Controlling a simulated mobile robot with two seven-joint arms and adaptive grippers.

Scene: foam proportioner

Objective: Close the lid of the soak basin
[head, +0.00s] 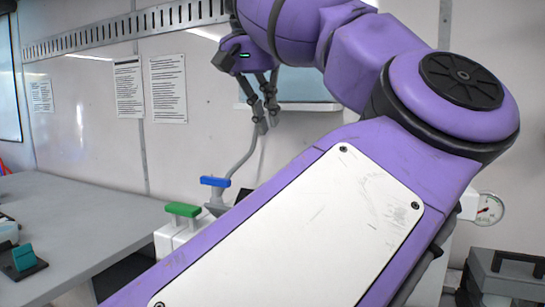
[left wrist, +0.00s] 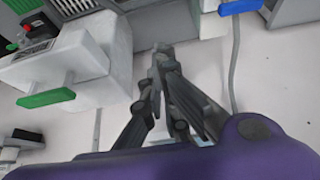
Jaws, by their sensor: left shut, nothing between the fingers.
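My left gripper (head: 265,122) hangs fingers-down in front of the back wall, at the upper middle of the head view. Its fingers are shut with nothing between them, and they also show in the left wrist view (left wrist: 160,52). A pale blue-grey panel with a white lower edge (head: 310,88) shows behind the gripper, partly covered by my arm. I cannot tell whether it is the soak basin's lid. The basin itself is not clearly seen; my left arm hides much of the middle. My right gripper is not in view.
A green handle (head: 182,209) and a blue handle (head: 215,181) stand on white equipment below the gripper. A grey hose (head: 240,163) rises near the blue handle. A grey table (head: 75,225) is at left, a gauge (head: 488,209) and dark case (head: 505,275) at right.

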